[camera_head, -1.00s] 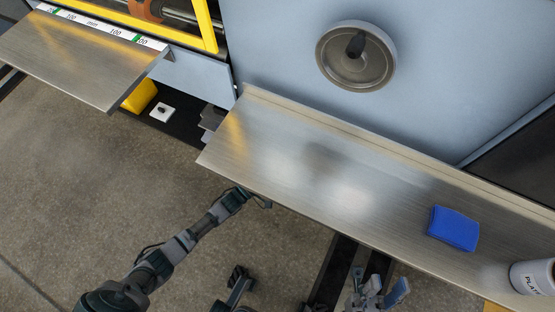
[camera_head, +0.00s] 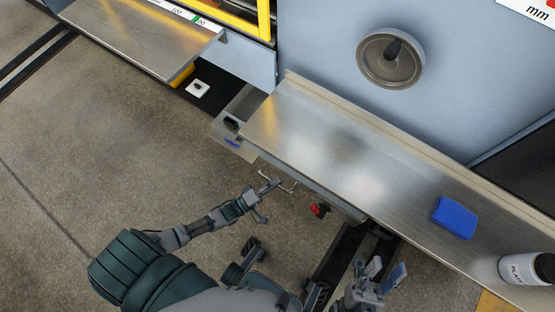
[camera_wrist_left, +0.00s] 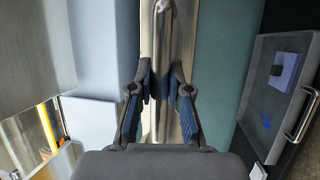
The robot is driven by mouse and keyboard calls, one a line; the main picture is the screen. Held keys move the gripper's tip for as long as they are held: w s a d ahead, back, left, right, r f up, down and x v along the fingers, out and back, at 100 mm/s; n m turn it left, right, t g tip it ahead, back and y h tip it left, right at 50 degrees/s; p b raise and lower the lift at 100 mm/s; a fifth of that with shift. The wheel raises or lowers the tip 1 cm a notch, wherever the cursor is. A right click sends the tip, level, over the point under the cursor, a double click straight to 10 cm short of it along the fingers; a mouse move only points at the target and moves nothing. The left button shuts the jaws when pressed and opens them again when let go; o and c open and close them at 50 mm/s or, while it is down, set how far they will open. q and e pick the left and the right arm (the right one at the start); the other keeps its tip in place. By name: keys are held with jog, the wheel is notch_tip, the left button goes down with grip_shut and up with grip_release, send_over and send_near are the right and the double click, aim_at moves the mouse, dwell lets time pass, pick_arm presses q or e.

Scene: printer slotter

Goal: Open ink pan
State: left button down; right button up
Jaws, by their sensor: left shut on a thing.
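A thin metal bar handle (camera_head: 291,187) shows just outside the front edge of the steel shelf in the head view. My left gripper (camera_head: 268,188) is at this handle. In the left wrist view the blue-padded fingers of my left gripper (camera_wrist_left: 160,88) are shut on a shiny metal bar (camera_wrist_left: 161,35), which runs lengthwise between them. Whether the handle belongs to the ink pan cannot be told, since the shelf hides what is behind it. My right gripper (camera_head: 377,280) is low in the head view, open and empty, below the shelf's edge.
The steel shelf (camera_head: 340,150) carries a blue block (camera_head: 455,217) and a white bottle (camera_head: 524,268). A grey tray (camera_head: 228,134) sits left of it. A red knob (camera_head: 319,209) is under the shelf edge. A handwheel (camera_head: 390,60) is on the panel. The floor at left is clear.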

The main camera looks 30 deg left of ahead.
pick_arm(q)
jog(key=shift+a+f, duration=0.2)
jog(key=shift+a, duration=0.2)
jog(key=c, duration=1.1)
grip_release()
jog(key=v, duration=1.2)
jog(key=shift+a+f, duration=0.1)
